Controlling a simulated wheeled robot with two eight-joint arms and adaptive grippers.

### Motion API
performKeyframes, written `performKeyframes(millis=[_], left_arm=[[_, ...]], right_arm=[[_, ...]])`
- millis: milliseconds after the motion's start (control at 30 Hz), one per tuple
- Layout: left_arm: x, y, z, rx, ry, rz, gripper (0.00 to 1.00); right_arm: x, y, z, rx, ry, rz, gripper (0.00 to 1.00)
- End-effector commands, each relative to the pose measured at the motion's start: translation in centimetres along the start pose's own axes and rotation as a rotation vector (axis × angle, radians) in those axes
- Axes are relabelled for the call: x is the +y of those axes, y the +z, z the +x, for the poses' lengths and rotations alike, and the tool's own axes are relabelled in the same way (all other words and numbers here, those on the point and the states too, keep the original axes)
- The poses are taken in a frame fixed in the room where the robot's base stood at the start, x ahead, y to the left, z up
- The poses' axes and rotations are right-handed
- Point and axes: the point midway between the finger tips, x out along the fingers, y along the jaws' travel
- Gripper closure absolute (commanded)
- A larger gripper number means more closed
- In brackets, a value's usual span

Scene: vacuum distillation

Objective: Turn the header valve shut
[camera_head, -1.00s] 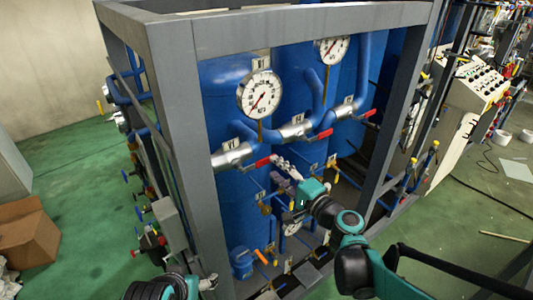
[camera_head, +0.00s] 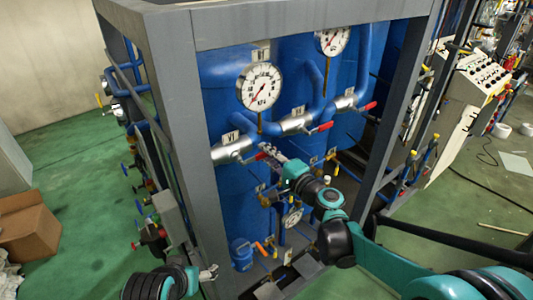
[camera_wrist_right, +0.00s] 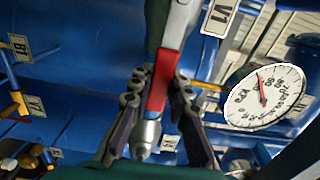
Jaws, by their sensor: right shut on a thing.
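The header valve tagged V1 (camera_head: 231,152) sits on the blue header pipe, at the left inside the grey frame. Its red lever (camera_wrist_right: 158,90) runs between the fingers of my right gripper (camera_wrist_right: 160,95) in the right wrist view. In the head view my right gripper (camera_head: 267,150) reaches up to the lever end from the lower right, shut on it, and hides much of the lever. My left gripper (camera_head: 208,273) is small at the bottom left, away from the valve; its finger gap is unclear.
A second red-levered valve (camera_head: 298,124) and a third (camera_head: 346,101) sit further right on the header. A round gauge (camera_head: 260,86) hangs above V1. Grey frame posts (camera_head: 182,150) flank the opening.

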Motion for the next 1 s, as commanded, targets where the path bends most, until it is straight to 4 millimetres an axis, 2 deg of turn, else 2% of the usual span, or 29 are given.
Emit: performKeyframes(millis=[233, 433, 1000], left_arm=[[0.0, 0.2, 0.3, 0.000, 0.000, 0.000, 0.26], [0.0, 0.8, 1.1, 0.000, 0.000, 0.000, 0.26], [0.0, 3.1, 4.3, 0.000, 0.000, 0.000, 0.26]], right_arm=[[0.3, 0.0, 0.0, 0.000, 0.000, 0.029, 1.00], [1.3, 0.1, 0.0, -0.001, 0.000, 0.125, 1.00], [5.2, 1.7, 0.0, -0.001, 0.000, 0.640, 1.00]])
